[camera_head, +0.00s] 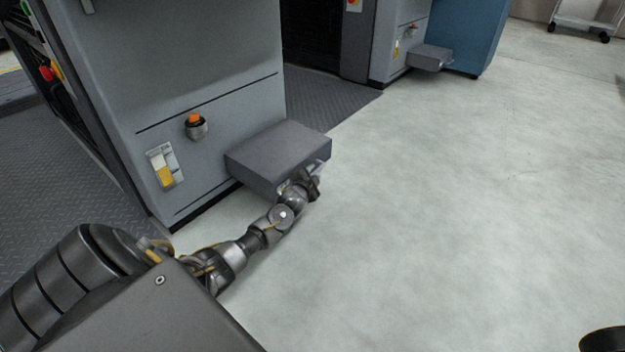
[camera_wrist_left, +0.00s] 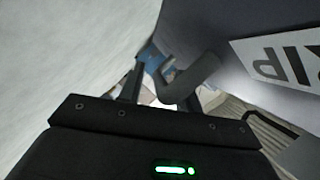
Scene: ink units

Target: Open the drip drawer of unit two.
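The drip drawer (camera_head: 278,155) is a grey box sticking out low from the front of the near grey unit (camera_head: 190,60). I cannot read a unit number. My left gripper (camera_head: 312,185) is at the drawer's outer front face, by its lower right edge. In the left wrist view a dark rounded handle (camera_wrist_left: 190,80) crosses the fingers, beside a white label (camera_wrist_left: 285,58) ending in "RIP". One finger (camera_wrist_left: 130,85) stands apart from the handle with a bright gap; the other is mostly hidden. The gripper looks open around the handle. My right gripper is out of view.
An orange button (camera_head: 195,120) and a white-and-yellow gauge (camera_head: 163,166) are on the unit's front. Another unit with a similar grey box (camera_head: 430,57) stands farther back. A wheeled cart (camera_head: 585,18) is at the far right. The pale floor (camera_head: 460,200) to the right is clear.

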